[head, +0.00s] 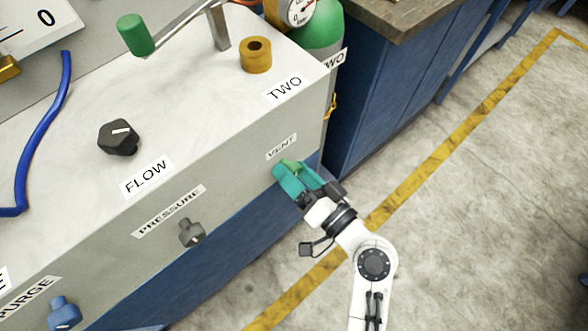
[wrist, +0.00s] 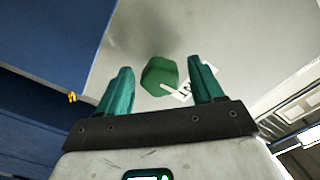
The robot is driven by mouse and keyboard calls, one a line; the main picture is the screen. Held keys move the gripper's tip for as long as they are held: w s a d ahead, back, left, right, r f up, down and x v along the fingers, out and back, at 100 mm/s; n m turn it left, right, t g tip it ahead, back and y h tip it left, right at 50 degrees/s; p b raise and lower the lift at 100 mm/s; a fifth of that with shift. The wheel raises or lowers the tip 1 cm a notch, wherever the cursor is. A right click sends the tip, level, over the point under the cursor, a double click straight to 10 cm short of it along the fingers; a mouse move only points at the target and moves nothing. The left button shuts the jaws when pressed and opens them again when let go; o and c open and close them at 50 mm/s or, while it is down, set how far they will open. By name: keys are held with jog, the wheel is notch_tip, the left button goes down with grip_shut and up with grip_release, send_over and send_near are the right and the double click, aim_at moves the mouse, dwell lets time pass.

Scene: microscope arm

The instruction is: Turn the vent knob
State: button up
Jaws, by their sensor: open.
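The vent knob is a green faceted knob (wrist: 160,76) on the front panel, under the VENT label (head: 281,147). In the head view only a bit of the green knob (head: 291,165) shows between the teal fingers. My gripper (head: 288,172) is at the knob on the panel's right end. In the wrist view my gripper (wrist: 163,85) is open, with one teal finger on each side of the knob. Gaps show between the knob and both fingers. I cannot tell how deep the fingers reach around it.
Along the same panel are a grey pressure knob (head: 191,233) and a blue purge knob (head: 64,313). A black flow knob (head: 119,138) and a brass ring (head: 256,55) are on top. A blue cabinet (head: 385,90) stands at the right. The floor (head: 480,200) is clear.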

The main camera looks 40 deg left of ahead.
jog(key=d, duration=1)
jog(key=shift+s, duration=0.4)
jog(key=shift+d, duration=0.1)
jog(key=s+d+f+m+h, duration=0.1)
jog(key=d+f+h, duration=0.3)
jog(key=d, duration=0.4)
jog(key=s+d+f+m+t+h, duration=0.1)
jog(key=d+f+m+h, duration=0.1)
jog(key=d+f+h, duration=0.35)
jog(key=s+d+f+m+h, duration=0.1)
jog(key=d+f+h, duration=0.15)
jog(key=d, duration=0.75)
jog(key=s+d+m+g+h, duration=0.1)
jog(key=s+d+m+h, duration=0.2)
jog(key=d, duration=0.4)
jog(key=s+d+m+g+h, duration=0.1)
jog(key=s+d+m+h, duration=0.15)
jog(key=s+d, duration=0.4)
notch_tip(320, 180, up, 16)
jog(key=w+n+p, duration=0.1)
jog(key=p, duration=1.4)
jog(key=shift+w+r+h+p, duration=0.15)
jog(key=shift+w+h+p, duration=0.1)
jog(key=shift+h+p, duration=0.15)
